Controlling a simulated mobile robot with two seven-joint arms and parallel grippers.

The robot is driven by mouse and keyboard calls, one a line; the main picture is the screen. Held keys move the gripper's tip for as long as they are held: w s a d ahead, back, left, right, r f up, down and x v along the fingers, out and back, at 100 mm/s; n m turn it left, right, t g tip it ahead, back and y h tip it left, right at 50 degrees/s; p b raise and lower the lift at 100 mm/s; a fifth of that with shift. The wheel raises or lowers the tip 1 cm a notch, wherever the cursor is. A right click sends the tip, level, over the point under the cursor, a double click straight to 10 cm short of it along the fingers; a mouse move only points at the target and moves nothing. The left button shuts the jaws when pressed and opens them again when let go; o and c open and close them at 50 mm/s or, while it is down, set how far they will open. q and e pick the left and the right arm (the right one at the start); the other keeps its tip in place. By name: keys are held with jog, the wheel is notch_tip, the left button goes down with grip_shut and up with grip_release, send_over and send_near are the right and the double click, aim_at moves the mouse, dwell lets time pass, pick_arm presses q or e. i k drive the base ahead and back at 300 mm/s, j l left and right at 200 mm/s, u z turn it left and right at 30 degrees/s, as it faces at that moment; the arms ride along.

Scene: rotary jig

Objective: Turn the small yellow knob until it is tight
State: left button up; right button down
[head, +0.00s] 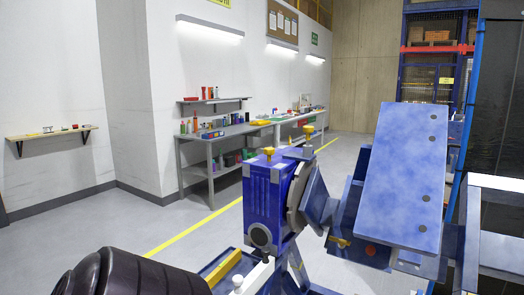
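A blue rotary jig stands ahead of me. Its upright blue housing (262,205) has a small yellow knob (269,152) on top. A second yellow knob (308,130) sits on a grey stem just behind and to the right. A small yellow piece (340,241) shows lower down on the jig's right part; I cannot tell if it is a knob. A round grey plate (298,195) joins the housing to a large tilted blue panel (402,180). Neither gripper is in view, and nothing is seen touching the knobs.
A black ribbed form (130,275) fills the bottom left; I cannot tell what it is. A yellow bar (224,267) lies low before the housing. A workbench (225,135) with several items stands along the wall. Open grey floor lies left of the jig.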

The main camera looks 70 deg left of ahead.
aim_at(270, 152)
jog(key=u, duration=2.2)
jog(key=j+z, duration=0.15)
jog(key=z, duration=0.5)
jog(key=i+j+z, duration=0.1)
jog(key=j+z, duration=0.5)
jog(key=j, duration=0.2)
jog(key=j+z, duration=0.15)
jog(key=j, duration=0.7)
jog(key=k+j+z, duration=0.2)
jog(key=j, duration=0.65)
jog(key=i, duration=0.05)
